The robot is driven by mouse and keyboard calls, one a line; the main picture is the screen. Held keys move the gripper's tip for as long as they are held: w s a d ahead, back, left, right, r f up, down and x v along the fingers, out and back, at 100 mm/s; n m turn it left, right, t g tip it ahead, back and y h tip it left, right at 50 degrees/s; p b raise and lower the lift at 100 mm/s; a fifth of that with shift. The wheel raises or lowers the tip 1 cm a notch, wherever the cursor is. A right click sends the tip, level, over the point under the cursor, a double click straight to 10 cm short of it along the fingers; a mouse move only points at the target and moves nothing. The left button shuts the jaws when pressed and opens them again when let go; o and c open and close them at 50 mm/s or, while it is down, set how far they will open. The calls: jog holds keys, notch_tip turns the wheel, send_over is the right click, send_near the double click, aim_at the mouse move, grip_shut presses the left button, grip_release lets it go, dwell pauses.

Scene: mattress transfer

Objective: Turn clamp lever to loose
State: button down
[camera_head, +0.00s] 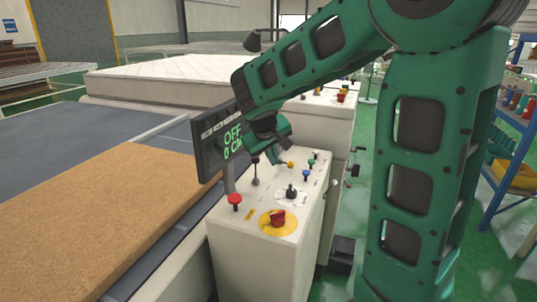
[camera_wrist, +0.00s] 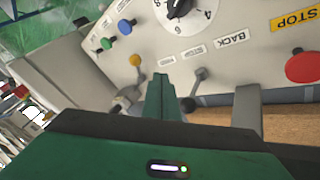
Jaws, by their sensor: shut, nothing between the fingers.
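My gripper (camera_head: 276,157) is shut and empty, low over the control panel of a white cabinet (camera_head: 262,254). In the wrist view its green fingers (camera_wrist: 160,82) are together. A ball-ended lever (camera_wrist: 189,104) stands close beside the fingers on the right; I cannot tell whether they touch. It also shows in the head view (camera_head: 255,182), left of my gripper. A grey lever-like fitting (camera_wrist: 126,98) shows left of the fingers. I cannot read a clamp label, so I cannot tell which of the two is the clamp lever.
The panel bears a yellow knob (camera_wrist: 135,60), a blue knob (camera_wrist: 125,26), a green knob (camera_wrist: 105,43), a numbered dial (camera_wrist: 178,8) and a red stop button (camera_wrist: 303,67). A display (camera_head: 222,140) reading OFF stands at the cabinet's left. A brown pad (camera_head: 95,215) lies left.

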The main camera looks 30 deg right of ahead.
jog(key=x, duration=0.4)
jog(key=shift+d+f, duration=0.25)
jog(key=shift+d, duration=0.15)
jog(key=shift+w+d+f, duration=0.1)
jog(key=shift+d, duration=0.9)
jog(key=shift+w+d+f, duration=0.1)
jog(key=shift+d, duration=0.5)
jog(key=shift+a, duration=0.2)
jog(key=shift+d, duration=0.1)
